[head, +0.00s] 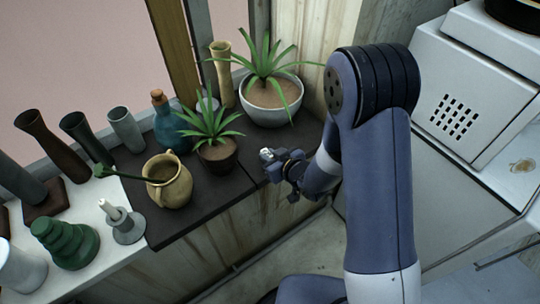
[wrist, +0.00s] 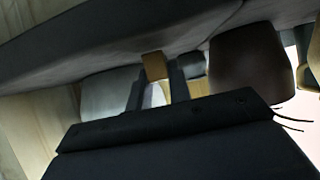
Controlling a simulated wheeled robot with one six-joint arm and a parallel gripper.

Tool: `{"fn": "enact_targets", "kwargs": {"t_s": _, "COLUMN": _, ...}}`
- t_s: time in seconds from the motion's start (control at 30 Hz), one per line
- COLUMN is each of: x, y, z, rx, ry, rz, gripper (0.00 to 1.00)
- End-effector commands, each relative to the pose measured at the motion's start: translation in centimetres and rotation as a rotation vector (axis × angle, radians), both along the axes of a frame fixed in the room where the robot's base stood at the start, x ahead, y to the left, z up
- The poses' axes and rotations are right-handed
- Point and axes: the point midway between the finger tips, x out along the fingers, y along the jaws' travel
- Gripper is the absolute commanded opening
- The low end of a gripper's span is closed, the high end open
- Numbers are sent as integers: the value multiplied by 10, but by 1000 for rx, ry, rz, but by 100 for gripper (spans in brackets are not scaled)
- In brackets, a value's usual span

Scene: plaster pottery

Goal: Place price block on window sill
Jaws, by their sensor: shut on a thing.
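My gripper (head: 268,160) is over the front edge of the dark window sill (head: 182,226), right of the small potted plant. In the wrist view, the two dark fingers (wrist: 157,84) are shut on a small tan block, the price block (wrist: 154,66), at their tips. In the head view the block is hard to make out; only a small pale patch shows at the gripper. The sill shows as a dark slab across the top of the wrist view (wrist: 90,42). I cannot tell whether the block touches it.
A small plant in a dark pot (head: 217,160) and a larger plant in a white bowl (head: 271,110) stand near my gripper. A yellow jug (head: 168,183) and blue bottle (head: 172,130) stand left. Bare sill lies right of the small pot and in front of the bowl.

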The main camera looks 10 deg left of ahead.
Motion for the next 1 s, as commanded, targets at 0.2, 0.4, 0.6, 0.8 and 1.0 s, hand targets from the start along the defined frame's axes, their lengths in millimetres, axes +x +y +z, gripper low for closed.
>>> {"fn": "enact_targets", "kwargs": {"t_s": 0.2, "x": 0, "y": 0, "z": -5, "rx": 0, "ry": 0, "rz": 0, "gripper": 0}}
{"fn": "enact_targets", "kwargs": {"t_s": 0.4, "x": 0, "y": 0, "z": -9, "rx": 0, "ry": 0, "rz": 0, "gripper": 0}}
{"fn": "enact_targets", "kwargs": {"t_s": 0.6, "x": 0, "y": 0, "z": -8, "rx": 0, "ry": 0, "rz": 0, "gripper": 32}}
{"fn": "enact_targets", "kwargs": {"t_s": 0.8, "x": 0, "y": 0, "z": -8, "rx": 0, "ry": 0, "rz": 0, "gripper": 44}}
{"fn": "enact_targets", "kwargs": {"t_s": 1.0, "x": -1, "y": -1, "z": -7, "rx": 0, "ry": 0, "rz": 0, "gripper": 44}}
